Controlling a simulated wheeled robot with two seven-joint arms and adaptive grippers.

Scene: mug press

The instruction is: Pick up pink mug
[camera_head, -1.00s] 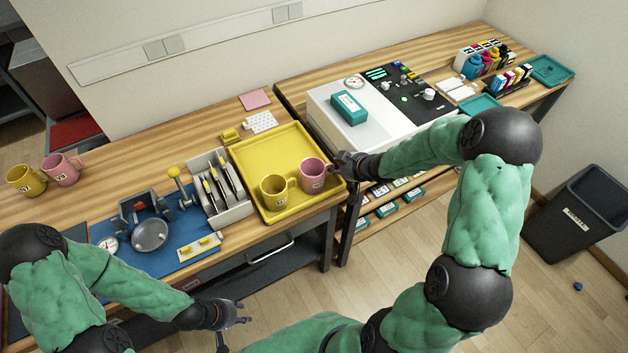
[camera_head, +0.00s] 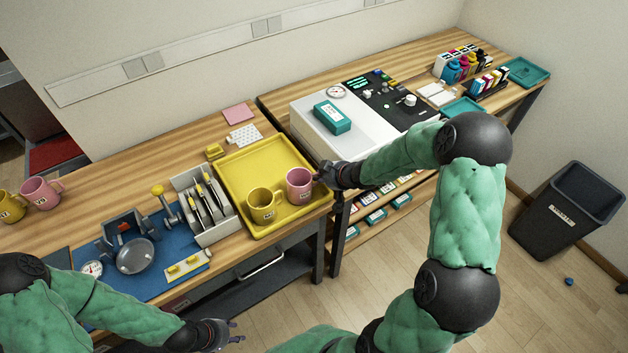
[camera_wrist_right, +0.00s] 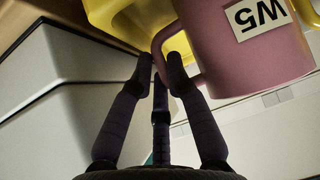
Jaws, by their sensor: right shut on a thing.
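A pink mug (camera_head: 299,184) stands in the right part of the yellow tray (camera_head: 248,158), beside a yellow mug (camera_head: 262,206). My right gripper (camera_head: 324,173) is at the pink mug's right side. In the right wrist view its dark fingers (camera_wrist_right: 158,72) are shut on this mug's handle; the pink mug (camera_wrist_right: 250,60) carries a W5 label that appears upside down. A second pink mug (camera_head: 40,192) stands at the far left of the table. My left gripper (camera_head: 232,339) is low at the front, away from the mugs, with its fingers spread and empty.
A slotted holder (camera_head: 207,207) and the mug press (camera_head: 130,240) on a blue mat lie left of the tray. A white machine (camera_head: 335,130) with a teal box (camera_head: 332,117) stands on the right bench. A dark bin (camera_head: 566,210) is on the floor.

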